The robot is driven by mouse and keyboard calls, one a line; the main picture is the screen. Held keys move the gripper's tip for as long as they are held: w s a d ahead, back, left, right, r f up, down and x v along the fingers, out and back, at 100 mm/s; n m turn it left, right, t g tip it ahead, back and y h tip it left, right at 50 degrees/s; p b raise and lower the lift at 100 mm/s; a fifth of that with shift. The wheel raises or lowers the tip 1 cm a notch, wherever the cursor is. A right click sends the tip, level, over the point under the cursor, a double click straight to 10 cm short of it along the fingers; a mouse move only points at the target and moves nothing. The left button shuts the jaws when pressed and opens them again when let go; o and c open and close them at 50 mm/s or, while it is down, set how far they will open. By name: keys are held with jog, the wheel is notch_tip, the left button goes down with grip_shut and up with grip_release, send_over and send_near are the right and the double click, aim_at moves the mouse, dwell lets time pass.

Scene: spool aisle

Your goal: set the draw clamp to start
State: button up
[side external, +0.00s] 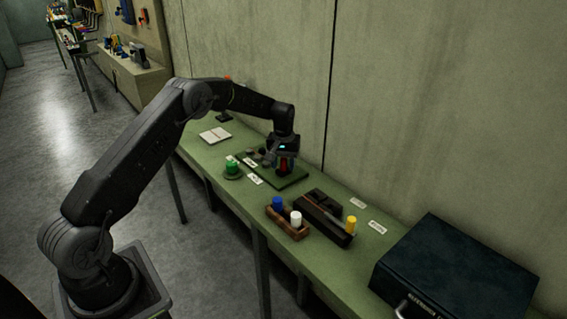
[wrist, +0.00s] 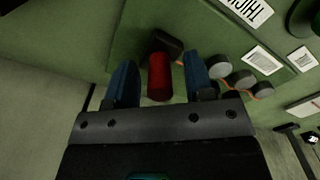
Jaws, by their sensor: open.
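A red cylindrical grip (wrist: 160,78), likely the draw clamp's handle, stands at a dark block (wrist: 165,42) on the green board (wrist: 140,22). My gripper (wrist: 161,82) is open, with one blue finger on each side of the red grip. I cannot tell whether either finger touches it. In the side external view my gripper (side external: 285,162) points down over the right part of the board (side external: 291,182), with a bit of red showing between the fingers. The start mark cannot be made out; the labels (wrist: 247,10) are too unclear to read.
Several grey round pieces (wrist: 241,79) sit beside the clamp. A green spool (side external: 232,168) stands left of the board. A wooden rack (side external: 288,228) with blue and white spools, a black tray (side external: 322,216) near a yellow spool (side external: 351,225), and a dark case (side external: 455,270) stand to the right.

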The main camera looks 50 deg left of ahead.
grip_shut()
dwell(0.4)
jog(key=shift+a, duration=1.65)
grip_release()
jog(key=shift+d, duration=0.1)
jog(key=shift+r, duration=0.15)
notch_tip(320, 180, up, 14)
